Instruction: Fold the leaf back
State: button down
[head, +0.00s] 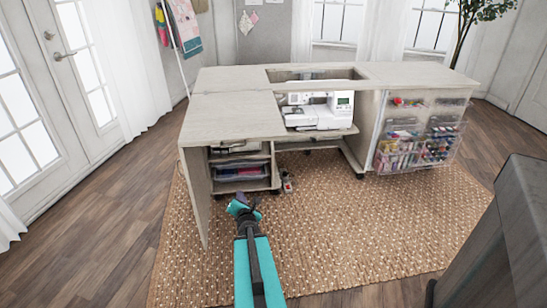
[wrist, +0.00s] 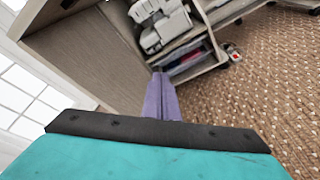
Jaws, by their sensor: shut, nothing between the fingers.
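The sewing cabinet's leaf (head: 228,117) is a pale wood-grain panel at the left front of the top. It lies flat and level with the rest of the top, with a seam along its back edge. An upright panel (head: 194,195) stands under its left end. My gripper (head: 241,203) is in front of the cabinet and lower than the leaf, apart from it. Its shut, empty fingers also show in the wrist view (wrist: 161,95), pointing toward the open space below the top. A wood-grain panel (wrist: 90,50) fills the upper left there.
A white sewing machine (head: 318,111) sits in the cabinet's middle bay. Shelves with bins (head: 240,171) stand under the leaf. A clear organizer (head: 417,132) is on the right door. The woven rug (head: 330,230) in front is mostly clear. Glass doors (head: 65,85) are at left.

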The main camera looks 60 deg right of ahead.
jog(key=s+d+r+n+t+h+b, duration=0.2)
jog(key=s+d+r+n+h+b, duration=0.3)
jog(key=s, duration=0.7)
jog(key=d+r+n, duration=0.2)
jog(key=d+r, duration=0.2)
jog(key=shift+d+r+b, duration=0.35)
jog(key=shift+b, duration=0.05)
jog(key=shift+w+d+f+b, duration=0.1)
jog(key=shift+w+d+b, duration=0.2)
jog(key=shift+b, duration=0.5)
jog(key=b+x, duration=0.2)
jog(key=b, duration=0.3)
jog(key=shift+w+d+b, duration=0.2)
jog(key=shift+b, duration=0.6)
jog(key=b+x, duration=0.1)
jog(key=b, duration=0.6)
jog(key=shift+w+d+b, duration=0.15)
jog(key=shift+d+b, duration=0.1)
jog(key=shift+b, duration=0.05)
